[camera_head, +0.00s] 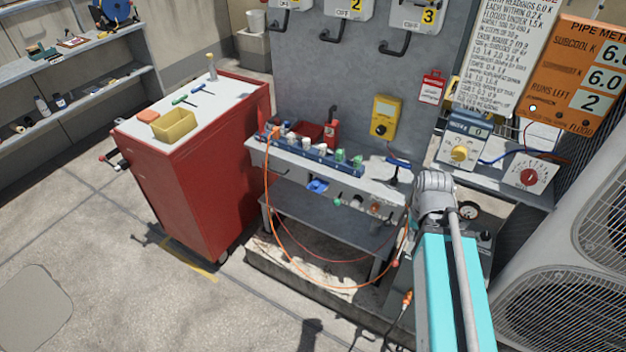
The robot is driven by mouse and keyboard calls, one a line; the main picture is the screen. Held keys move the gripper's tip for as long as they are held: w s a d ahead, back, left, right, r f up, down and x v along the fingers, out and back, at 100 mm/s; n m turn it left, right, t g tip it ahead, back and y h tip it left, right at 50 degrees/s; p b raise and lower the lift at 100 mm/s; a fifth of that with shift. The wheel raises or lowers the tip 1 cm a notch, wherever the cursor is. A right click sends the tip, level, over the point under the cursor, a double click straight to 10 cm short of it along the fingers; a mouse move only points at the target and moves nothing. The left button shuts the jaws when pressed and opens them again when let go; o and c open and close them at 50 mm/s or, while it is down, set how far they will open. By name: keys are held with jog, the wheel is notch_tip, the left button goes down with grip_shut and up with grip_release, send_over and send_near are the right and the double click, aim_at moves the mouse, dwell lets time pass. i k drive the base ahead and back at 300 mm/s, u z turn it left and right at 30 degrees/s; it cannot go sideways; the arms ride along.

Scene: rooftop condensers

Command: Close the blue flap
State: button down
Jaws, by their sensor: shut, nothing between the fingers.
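A small blue piece (318,186), which looks like the blue flap, sits at the front of the grey bench (378,186), just below the top's edge. It seems to stick out from the bench front; it is too small to tell its exact angle. My arm, with a teal link and a grey joint, rises at the lower right, to the right of the bench. My gripper does not show; the end of my arm is hidden or out of the picture.
A red cabinet (215,165) with a yellow bin (174,125) stands left of the bench. An orange hose (290,258) loops in front of the bench. Gauges and a yellow meter (384,117) are behind. Condenser units (575,260) stand at right. The floor at front left is clear.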

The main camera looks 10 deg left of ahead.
aim_at(317, 185)
jog(key=u, duration=0.05)
jog(key=k, duration=0.9)
jog(key=u, duration=0.55)
jog(key=i, duration=1)
jog(key=z, duration=0.05)
